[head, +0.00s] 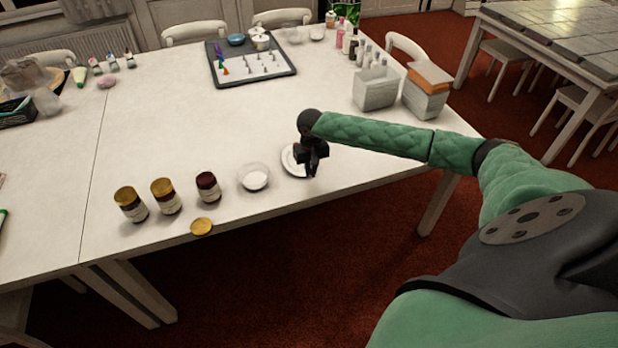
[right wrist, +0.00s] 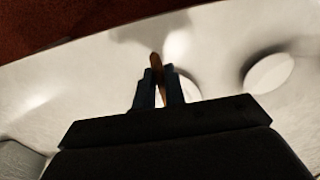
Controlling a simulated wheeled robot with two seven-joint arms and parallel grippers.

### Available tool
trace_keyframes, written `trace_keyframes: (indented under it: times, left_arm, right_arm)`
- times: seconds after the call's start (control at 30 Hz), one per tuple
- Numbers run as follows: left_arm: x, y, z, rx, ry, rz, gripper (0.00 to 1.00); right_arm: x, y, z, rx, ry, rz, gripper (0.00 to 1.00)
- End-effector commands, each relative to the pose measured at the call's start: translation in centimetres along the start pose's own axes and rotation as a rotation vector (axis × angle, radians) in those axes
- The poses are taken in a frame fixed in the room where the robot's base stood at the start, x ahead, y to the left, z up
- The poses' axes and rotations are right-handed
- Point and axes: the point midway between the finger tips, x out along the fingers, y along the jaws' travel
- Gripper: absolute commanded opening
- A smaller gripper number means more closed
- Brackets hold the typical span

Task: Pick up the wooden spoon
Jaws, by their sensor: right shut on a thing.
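The wooden spoon (right wrist: 156,64) shows in the right wrist view as a narrow brown strip between my fingertips. My right gripper (head: 312,168) is over the white plate (head: 290,160) near the table's front edge. It also shows in the right wrist view (right wrist: 159,85), shut on the spoon. Most of the spoon is hidden by the fingers, and I cannot make it out clearly in the head view. I cannot tell whether it touches the plate. My left gripper is not in view.
Left of the plate stand a glass bowl of white powder (head: 255,178), a dark jar (head: 208,187) and two gold-lidded jars (head: 166,196). A gold lid (head: 202,227) lies at the edge. Grey bins (head: 375,88) stand right. The middle of the table (head: 160,110) is clear.

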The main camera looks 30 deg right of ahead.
Motion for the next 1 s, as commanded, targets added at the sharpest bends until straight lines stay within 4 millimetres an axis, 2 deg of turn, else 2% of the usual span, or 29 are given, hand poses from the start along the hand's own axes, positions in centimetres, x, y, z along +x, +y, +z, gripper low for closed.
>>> trace_keyframes:
  times: [0.03, 0.1, 0.4, 0.7, 1.0]
  left_arm:
    - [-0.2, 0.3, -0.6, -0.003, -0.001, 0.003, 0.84]
    - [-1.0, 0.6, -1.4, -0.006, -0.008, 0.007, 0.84]
    - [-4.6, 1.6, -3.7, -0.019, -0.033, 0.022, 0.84]
    - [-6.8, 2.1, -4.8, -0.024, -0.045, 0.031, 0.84]
    - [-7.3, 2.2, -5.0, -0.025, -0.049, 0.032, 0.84]
  right_arm:
    - [0.0, 1.3, 0.9, 0.001, -0.003, 0.007, 0.0]
    - [-0.8, 2.2, 1.9, 0.002, -0.002, 0.006, 0.0]
    - [-4.0, 5.8, 5.4, 0.001, -0.002, 0.006, 0.0]
    - [-5.8, 7.6, 7.2, 0.002, -0.004, 0.004, 0.0]
    - [-6.3, 8.0, 7.6, 0.002, -0.003, 0.004, 0.0]
